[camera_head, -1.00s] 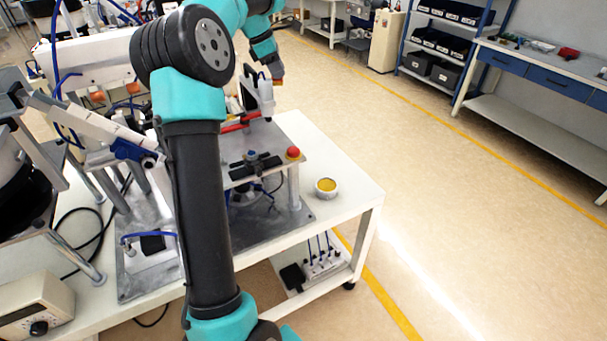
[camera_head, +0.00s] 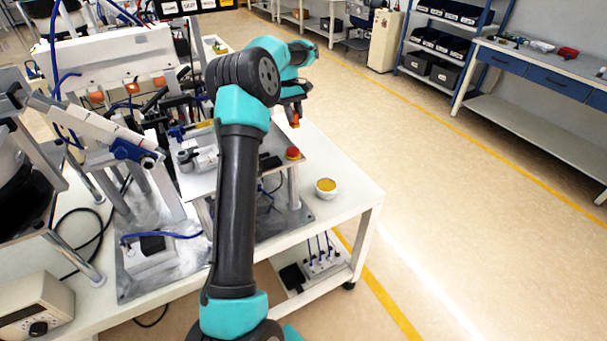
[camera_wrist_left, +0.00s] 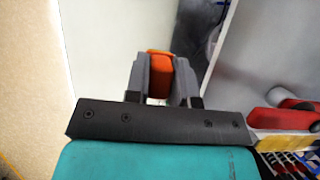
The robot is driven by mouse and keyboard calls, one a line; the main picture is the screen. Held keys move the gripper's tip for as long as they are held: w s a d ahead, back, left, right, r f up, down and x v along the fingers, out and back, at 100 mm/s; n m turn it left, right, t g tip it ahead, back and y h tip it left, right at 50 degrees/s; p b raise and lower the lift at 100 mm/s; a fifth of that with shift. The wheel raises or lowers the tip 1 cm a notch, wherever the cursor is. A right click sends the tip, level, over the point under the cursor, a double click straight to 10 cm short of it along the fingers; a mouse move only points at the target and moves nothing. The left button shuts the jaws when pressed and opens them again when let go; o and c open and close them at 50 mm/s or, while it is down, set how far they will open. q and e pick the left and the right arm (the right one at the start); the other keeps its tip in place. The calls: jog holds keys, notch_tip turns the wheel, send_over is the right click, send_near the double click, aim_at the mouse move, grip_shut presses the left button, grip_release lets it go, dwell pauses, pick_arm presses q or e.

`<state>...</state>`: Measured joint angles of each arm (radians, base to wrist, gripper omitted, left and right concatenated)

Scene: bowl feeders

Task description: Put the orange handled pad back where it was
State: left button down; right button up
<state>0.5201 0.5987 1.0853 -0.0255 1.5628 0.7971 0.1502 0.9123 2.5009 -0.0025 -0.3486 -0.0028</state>
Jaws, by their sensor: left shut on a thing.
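My left gripper (camera_head: 293,112) is at the right of the machine, over the far part of the white table. It is shut on the orange handled pad (camera_head: 295,121), of which only a small orange part shows in the head view. In the left wrist view, the orange part of the pad (camera_wrist_left: 157,64) sits between the two grey fingers of my left gripper (camera_wrist_left: 162,78). The pad's lower side is hidden by the fingers and wrist. My right gripper is not in view.
A raised plate holds a red button (camera_head: 293,153) close to my arm. A small white cup with yellow contents (camera_head: 326,188) stands on the white table (camera_head: 345,200). The feeder machine (camera_head: 110,55) fills the left. The floor at right is clear.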

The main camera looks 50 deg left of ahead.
pick_arm(q)
notch_tip(320, 180, down, 11)
jog(key=w+d+m+g+y, duration=0.1)
jog(key=d+m+g+y, duration=0.1)
jog(key=m, duration=0.7)
jog(key=shift+d+g, duration=0.2)
jog(key=shift+g, duration=0.2)
jog(key=shift+f, duration=0.1)
jog(key=shift+f, duration=3)
jog(key=shift+f, duration=0.15)
jog(key=shift+f, duration=1.75)
jog(key=c, duration=1)
grip_release()
jog(key=shift+f, duration=0.1)
